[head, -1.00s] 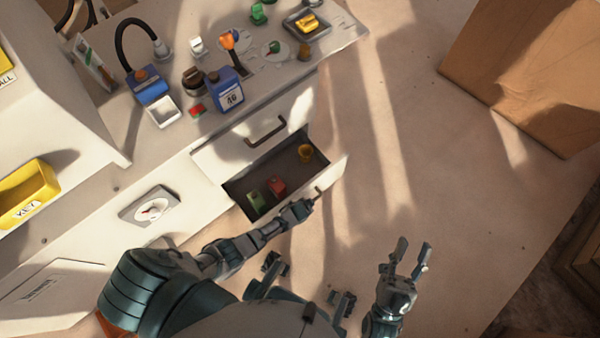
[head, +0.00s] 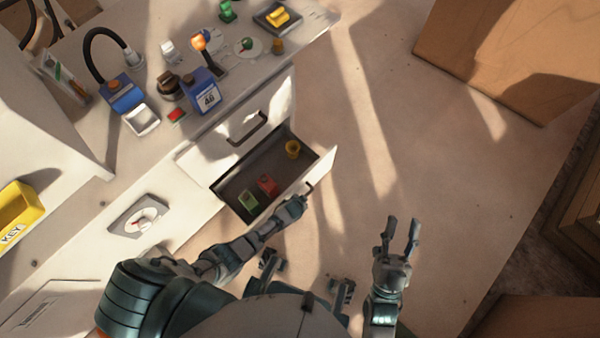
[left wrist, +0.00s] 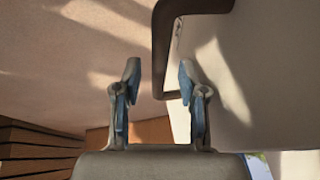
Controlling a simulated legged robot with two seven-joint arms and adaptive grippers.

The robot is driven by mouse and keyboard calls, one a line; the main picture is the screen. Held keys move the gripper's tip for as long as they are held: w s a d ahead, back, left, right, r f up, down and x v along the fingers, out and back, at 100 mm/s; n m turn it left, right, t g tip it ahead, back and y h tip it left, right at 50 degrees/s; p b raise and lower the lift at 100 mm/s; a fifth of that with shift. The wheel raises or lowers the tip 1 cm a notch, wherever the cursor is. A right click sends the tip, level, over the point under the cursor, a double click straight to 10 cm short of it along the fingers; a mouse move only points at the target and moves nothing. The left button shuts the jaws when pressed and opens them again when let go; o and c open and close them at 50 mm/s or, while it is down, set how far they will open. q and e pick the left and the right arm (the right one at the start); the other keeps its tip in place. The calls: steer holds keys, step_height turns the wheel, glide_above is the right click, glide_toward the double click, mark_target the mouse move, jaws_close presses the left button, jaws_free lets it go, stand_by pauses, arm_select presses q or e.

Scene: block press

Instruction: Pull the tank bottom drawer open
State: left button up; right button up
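The lower drawer (head: 231,193) of the white cabinet stands open, pulled out toward the lower right, with its inside visible. In the left wrist view, the dark handle (left wrist: 159,60) stands between the two spread fingers of my left gripper (left wrist: 158,80), with gaps visible. My right gripper (head: 401,225) is open and empty over the floor, right of the drawer.
Above is a closed drawer with a dark handle (head: 247,130). A yellow bin (head: 20,212) is at left. A wooden box (head: 500,55) stands upper right; the floor between is clear.

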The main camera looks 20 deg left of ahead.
arm_select(q)
steer(key=shift+r, duration=0.1)
steer(key=v, duration=1.1)
steer(key=shift+s+r, duration=0.2)
steer(key=shift+r, duration=0.1)
